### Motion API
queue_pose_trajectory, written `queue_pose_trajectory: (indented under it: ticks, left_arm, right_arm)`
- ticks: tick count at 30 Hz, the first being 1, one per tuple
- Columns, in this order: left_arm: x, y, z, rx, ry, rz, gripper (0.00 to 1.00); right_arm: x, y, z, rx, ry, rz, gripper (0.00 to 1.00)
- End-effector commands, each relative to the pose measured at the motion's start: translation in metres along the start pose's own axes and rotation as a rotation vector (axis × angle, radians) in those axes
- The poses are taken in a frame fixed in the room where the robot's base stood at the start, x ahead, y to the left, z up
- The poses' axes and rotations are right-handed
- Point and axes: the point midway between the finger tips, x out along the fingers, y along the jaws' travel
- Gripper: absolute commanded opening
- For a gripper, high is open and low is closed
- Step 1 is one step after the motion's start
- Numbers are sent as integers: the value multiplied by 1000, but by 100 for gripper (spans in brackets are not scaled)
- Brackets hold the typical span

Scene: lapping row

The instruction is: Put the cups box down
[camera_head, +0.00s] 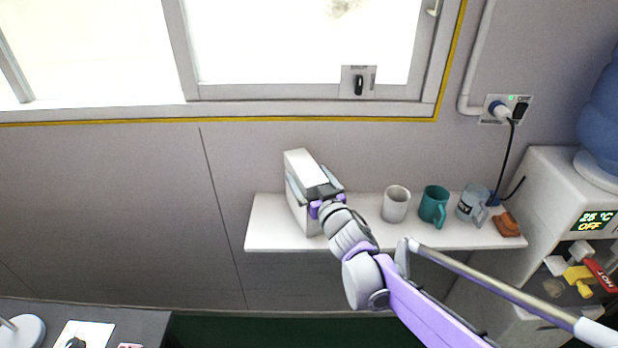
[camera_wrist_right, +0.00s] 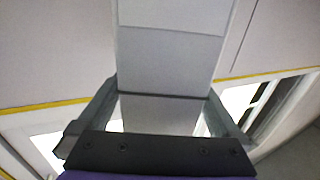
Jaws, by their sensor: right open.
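The cups box (camera_head: 303,167) is a plain white upright box at the left end of the white wall shelf (camera_head: 268,226). It appears to stand on the shelf. My right gripper (camera_head: 318,190) reaches it from the front, with its jaws open and one finger on each side of the box. In the right wrist view the box (camera_wrist_right: 165,62) fills the space between the fingers of the right gripper (camera_wrist_right: 162,95). Narrow gaps seem to show beside it there. The gripper and wrist hide part of the box's front. My left gripper is not in view.
A water dispenser (camera_head: 553,205) stands at far right. A window (camera_head: 300,45) is above.

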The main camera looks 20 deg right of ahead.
Motion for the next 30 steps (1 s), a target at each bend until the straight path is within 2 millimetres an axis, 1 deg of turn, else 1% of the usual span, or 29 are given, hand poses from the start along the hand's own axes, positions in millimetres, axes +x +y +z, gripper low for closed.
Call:
queue_pose_trajectory:
  ticks: [3,5,8,15,18,21,25,30]
  left_arm:
    - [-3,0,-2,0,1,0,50]
    - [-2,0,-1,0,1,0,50]
    - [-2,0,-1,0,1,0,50]
    - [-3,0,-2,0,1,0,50]
    - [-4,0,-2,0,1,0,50]
    - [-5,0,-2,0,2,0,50]
    - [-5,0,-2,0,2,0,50]
    - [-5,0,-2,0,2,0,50]
  right_arm:
    - [0,0,-4,0,0,0,100]
    - [-6,0,-4,-1,0,0,100]
    - [-23,0,-3,0,0,1,100]
    - [-76,0,-3,-1,1,1,100]
    - [-94,0,-3,0,0,1,100]
    - [-108,0,-3,-1,0,1,100]
    - [-118,0,-3,-1,0,0,100]
    - [-121,1,-3,0,-3,5,100]
